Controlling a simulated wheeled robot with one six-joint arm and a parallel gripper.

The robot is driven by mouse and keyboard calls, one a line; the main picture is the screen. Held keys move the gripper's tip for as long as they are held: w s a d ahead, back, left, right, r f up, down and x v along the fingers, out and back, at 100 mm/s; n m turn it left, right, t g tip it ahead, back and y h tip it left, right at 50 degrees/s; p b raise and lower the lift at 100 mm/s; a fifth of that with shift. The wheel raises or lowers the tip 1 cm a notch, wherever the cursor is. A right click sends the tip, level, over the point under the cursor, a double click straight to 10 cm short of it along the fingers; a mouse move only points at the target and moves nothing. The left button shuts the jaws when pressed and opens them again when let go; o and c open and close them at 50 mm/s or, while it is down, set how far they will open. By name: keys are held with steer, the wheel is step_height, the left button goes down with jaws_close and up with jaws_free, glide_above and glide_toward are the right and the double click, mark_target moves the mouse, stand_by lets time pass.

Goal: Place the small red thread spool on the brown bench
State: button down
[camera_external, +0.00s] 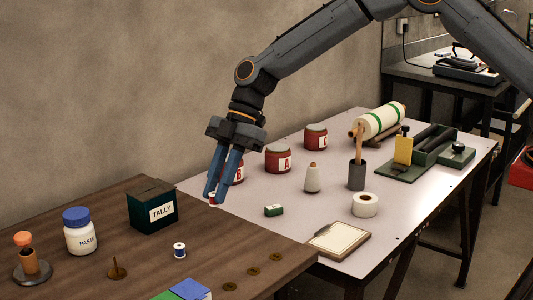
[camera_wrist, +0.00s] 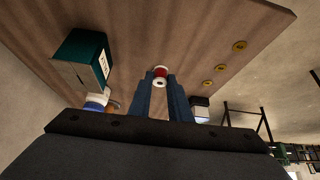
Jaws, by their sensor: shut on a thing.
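The small red thread spool (camera_wrist: 161,73) has white ends and sits between my fingertips in the wrist view. In the external view the spool (camera_external: 214,198) is mostly hidden by the blue fingers, with a little red and white showing. My gripper (camera_external: 216,192) is shut on it and points down near the right back edge of the brown bench (camera_external: 215,227). In the wrist view my gripper (camera_wrist: 161,78) has the brown wood (camera_wrist: 190,40) beyond the spool. I cannot tell whether the spool touches the bench.
On the bench stand a green TALLY box (camera_external: 153,207), a blue-and-white spool (camera_external: 179,250), a paste jar (camera_external: 80,231) and several brass discs (camera_external: 254,271). Bare wood lies right of the TALLY box.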

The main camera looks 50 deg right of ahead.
steer(key=shift+f+p, duration=1)
steer(key=shift+f, duration=2.95)
steer(key=shift+f, duration=0.15)
steer(key=c, duration=1.6)
jaws_free()
steer(key=shift+c, duration=0.2)
